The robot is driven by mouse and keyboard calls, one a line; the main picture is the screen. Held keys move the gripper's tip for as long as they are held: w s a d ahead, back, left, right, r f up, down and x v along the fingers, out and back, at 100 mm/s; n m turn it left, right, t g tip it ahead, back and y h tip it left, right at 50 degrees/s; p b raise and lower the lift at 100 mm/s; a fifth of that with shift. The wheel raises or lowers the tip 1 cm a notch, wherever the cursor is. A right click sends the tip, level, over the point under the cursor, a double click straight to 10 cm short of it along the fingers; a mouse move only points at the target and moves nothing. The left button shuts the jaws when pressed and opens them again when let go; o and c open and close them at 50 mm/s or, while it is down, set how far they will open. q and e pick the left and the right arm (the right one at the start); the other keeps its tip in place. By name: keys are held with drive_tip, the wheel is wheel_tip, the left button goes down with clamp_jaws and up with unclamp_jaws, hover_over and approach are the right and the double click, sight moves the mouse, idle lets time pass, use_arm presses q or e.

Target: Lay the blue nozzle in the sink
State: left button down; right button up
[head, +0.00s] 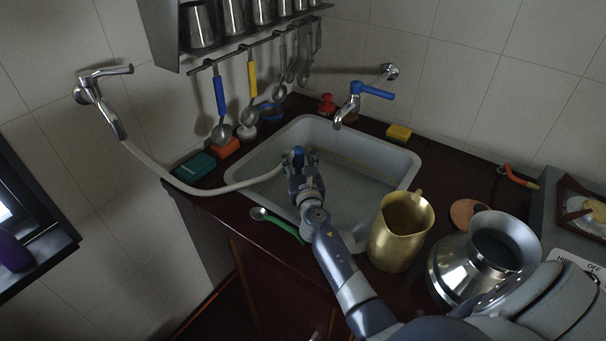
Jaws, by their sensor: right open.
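The white hose (180,184) runs from the left wall tap over the counter and across the left rim of the grey sink (360,190). The blue nozzle (298,150) shows at the hose's end, inside the sink outline. My right gripper (299,160) reaches over the sink at the nozzle, with its fingers open around or beside it. The gripper hides much of the nozzle, and I cannot tell whether they touch or whether the nozzle rests on the sink floor. My left gripper is not in view.
A brass pitcher (402,232) and a steel pot (480,258) stand right of my arm. A green-handled spoon (276,222) lies at the front edge. A blue-handled tap (352,100) overhangs the sink's back. Ladles (221,105) hang above sponges (195,167) at the left.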

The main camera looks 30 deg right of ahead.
drive_tip(key=v, duration=1)
drive_tip(key=shift+s+a, duration=0.15)
drive_tip(key=shift+s, duration=0.15)
